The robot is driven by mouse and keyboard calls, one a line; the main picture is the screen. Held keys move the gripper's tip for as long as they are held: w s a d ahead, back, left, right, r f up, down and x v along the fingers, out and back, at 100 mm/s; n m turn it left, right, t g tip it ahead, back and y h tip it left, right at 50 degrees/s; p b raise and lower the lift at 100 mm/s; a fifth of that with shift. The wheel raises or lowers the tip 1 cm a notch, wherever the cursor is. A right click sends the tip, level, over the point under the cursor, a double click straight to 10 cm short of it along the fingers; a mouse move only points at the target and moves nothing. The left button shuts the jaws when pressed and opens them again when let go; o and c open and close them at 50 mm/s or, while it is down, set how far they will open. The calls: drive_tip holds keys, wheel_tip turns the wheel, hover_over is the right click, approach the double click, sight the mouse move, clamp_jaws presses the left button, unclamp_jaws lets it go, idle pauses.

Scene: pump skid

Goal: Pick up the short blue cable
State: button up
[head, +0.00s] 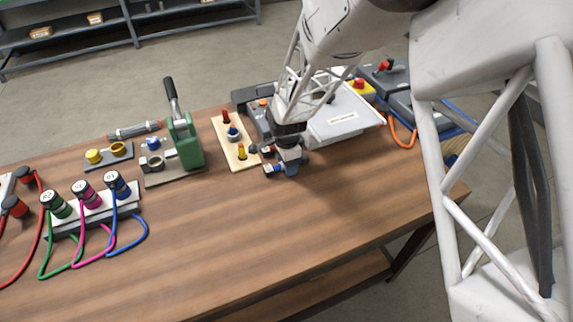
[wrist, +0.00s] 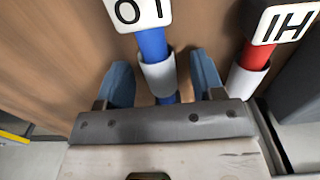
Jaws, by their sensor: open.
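A blue cable (wrist: 153,45) with a white collar and a white tag is in the wrist view. The tag is cut off by the top edge. My gripper (wrist: 162,66) is open, with one blue finger on each side of the cable and gaps visible on both sides. In the head view my gripper (head: 276,170) is low over the table, beside the wooden peg board, and hides most of what is under it. Only a small blue-and-white end (head: 268,169) shows at its left.
A red cable (wrist: 256,55) with its own tag lies close to the right finger. Left of my gripper stand the peg board (head: 240,162), a green lever press (head: 187,142) and a plug rack (head: 95,212) with looped cables. A grey case (head: 345,120) is behind. The front table is clear.

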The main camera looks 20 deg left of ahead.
drive_tip(key=c, duration=0.9)
drive_tip(key=shift+r, duration=0.1)
drive_tip(key=shift+r, duration=0.6)
wheel_tip(320, 180, up, 2)
drive_tip(key=shift+r, duration=0.1)
drive_tip(key=s+d, duration=0.3)
drive_tip(key=s, duration=0.1)
drive_tip(key=s+d+r, duration=0.1)
drive_tip(key=s+d, duration=0.2)
drive_tip(key=s, duration=0.1)
drive_tip(key=s+d, duration=0.3)
drive_tip(key=s, duration=0.1)
drive_tip(key=shift+s+d+r, duration=0.2)
drive_tip(key=shift+s+d, duration=0.1)
drive_tip(key=shift+s, duration=0.1)
